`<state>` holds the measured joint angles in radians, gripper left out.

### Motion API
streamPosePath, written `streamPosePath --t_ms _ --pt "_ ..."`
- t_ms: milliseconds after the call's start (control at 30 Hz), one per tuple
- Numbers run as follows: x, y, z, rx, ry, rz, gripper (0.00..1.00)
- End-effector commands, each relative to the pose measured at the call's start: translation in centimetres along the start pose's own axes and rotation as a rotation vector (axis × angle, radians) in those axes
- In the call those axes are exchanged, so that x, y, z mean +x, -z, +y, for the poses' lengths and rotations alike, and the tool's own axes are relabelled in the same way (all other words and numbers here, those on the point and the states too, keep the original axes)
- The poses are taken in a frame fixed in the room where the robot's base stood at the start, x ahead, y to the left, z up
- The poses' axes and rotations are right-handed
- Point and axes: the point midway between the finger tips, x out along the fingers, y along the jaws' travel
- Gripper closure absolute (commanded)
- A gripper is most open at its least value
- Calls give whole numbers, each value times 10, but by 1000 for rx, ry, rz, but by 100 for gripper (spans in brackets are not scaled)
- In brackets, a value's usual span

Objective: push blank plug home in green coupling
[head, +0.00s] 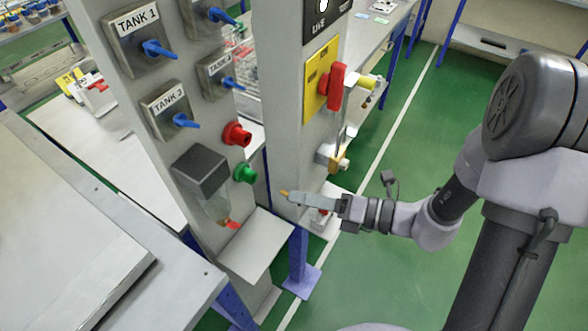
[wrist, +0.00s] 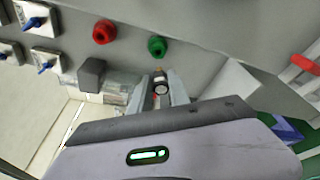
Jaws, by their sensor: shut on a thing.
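My gripper (head: 297,198) is shut on the blank plug (wrist: 160,84), a small dark and pale piece with a brass tip. The brass tip (head: 284,193) sticks out past the fingers in the head view. The green coupling (head: 245,174) stands out from the grey post at left, below the red coupling. The plug is apart from it, to its right and a little lower in the head view. In the wrist view the green coupling (wrist: 157,46) lies straight above the plug tip, with a gap between them. The fingers hide part of the plug.
The red coupling (head: 237,133) is just above the green one. A dark box with a clear bowl (head: 216,206) hangs to its left, over a small grey shelf (head: 250,244). A second post with a yellow panel and red handle (head: 337,87) stands behind my gripper.

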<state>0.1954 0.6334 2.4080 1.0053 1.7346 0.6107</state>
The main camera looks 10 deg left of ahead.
Motion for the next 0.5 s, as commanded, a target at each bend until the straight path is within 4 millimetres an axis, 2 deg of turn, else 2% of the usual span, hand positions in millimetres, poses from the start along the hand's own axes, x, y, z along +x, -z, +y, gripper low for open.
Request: streamPosePath --t_ms 33,400,500 --pt "-1 5 -5 16 -5 -3 100" --pt "-2 3 0 23 -7 -3 100" --pt "8 1 -1 20 -8 -1 100"
